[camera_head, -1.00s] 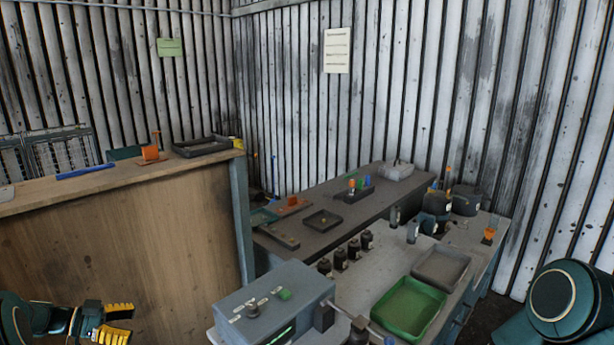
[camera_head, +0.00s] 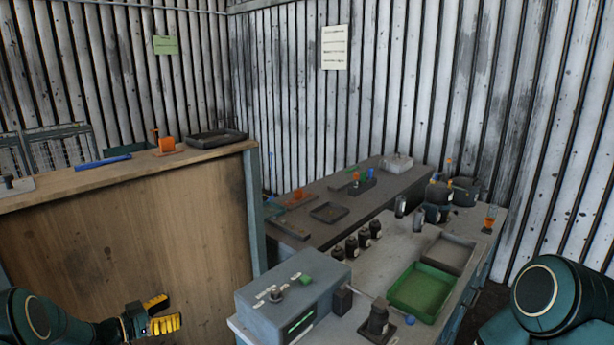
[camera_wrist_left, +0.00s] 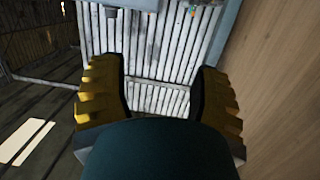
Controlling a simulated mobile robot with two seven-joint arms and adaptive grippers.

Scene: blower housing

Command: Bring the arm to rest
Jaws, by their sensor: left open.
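My left gripper (camera_head: 160,314) is at the lower left of the head view, in front of the wooden panel of the tall bench. Its yellow fingers are apart with nothing between them. In the left wrist view the two yellow fingers of the left gripper (camera_wrist_left: 163,95) also stand wide apart, with the corrugated wall seen between them. My right arm (camera_head: 545,295) shows at the lower right of the head view; its gripper is out of the picture.
The tall wooden bench (camera_head: 130,235) stands at the left, close behind the left gripper. A grey control box (camera_head: 290,290), a green tray (camera_head: 420,290), a grey tray (camera_head: 448,256) and several dark bottles (camera_head: 358,246) stand on the lower bench. Corrugated walls close off the back.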

